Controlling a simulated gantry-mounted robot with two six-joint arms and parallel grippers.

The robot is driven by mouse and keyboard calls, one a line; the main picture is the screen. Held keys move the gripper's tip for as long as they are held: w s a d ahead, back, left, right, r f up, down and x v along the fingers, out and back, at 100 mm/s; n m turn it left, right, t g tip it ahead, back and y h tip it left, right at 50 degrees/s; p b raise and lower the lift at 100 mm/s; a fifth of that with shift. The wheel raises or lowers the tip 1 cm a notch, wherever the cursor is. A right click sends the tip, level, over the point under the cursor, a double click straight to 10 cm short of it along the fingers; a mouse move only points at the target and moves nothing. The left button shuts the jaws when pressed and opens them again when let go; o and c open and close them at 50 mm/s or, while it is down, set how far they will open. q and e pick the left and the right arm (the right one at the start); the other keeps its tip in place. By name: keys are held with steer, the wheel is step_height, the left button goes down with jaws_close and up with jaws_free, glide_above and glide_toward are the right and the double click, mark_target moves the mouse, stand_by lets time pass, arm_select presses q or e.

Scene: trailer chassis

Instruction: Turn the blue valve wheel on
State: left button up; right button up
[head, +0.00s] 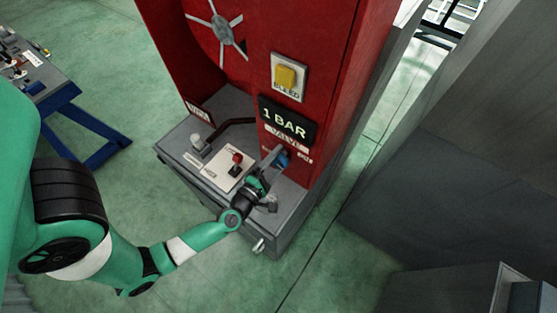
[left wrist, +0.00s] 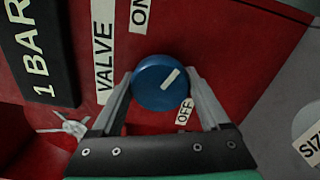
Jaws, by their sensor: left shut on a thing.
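The blue valve wheel (left wrist: 160,82) is a round knob with a white line on the red panel. In the left wrist view the line points to the upper right, between the OFF label (left wrist: 184,112) at lower right and the ON label (left wrist: 140,14) above. My left gripper (left wrist: 160,88) is shut on the wheel, one finger at each side. In the head view the wheel (head: 284,159) is partly hidden by my left gripper (head: 277,157). My right gripper is not in view.
A 1 BAR display (head: 286,122) and a yellow BLEED button (head: 286,76) are above the wheel. A red-topped lever (head: 237,160) stands on the grey ledge (head: 182,152) left of the gripper. A grey wall (head: 470,140) is at the right.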

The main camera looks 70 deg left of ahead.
arm_select(q)
steer(key=n+b, duration=0.1)
steer(key=n, duration=0.3)
steer(key=shift+n, duration=0.3)
steer(key=n+b, duration=0.1)
steer(key=n, duration=0.3)
steer(key=shift+n, duration=0.3)
steer(key=o, duration=1.2)
steer(key=shift+o, duration=0.2)
steer(key=b+v, duration=0.1)
steer(key=v, duration=1)
steer(key=shift+s+d, duration=0.2)
steer(key=shift+s, duration=0.05)
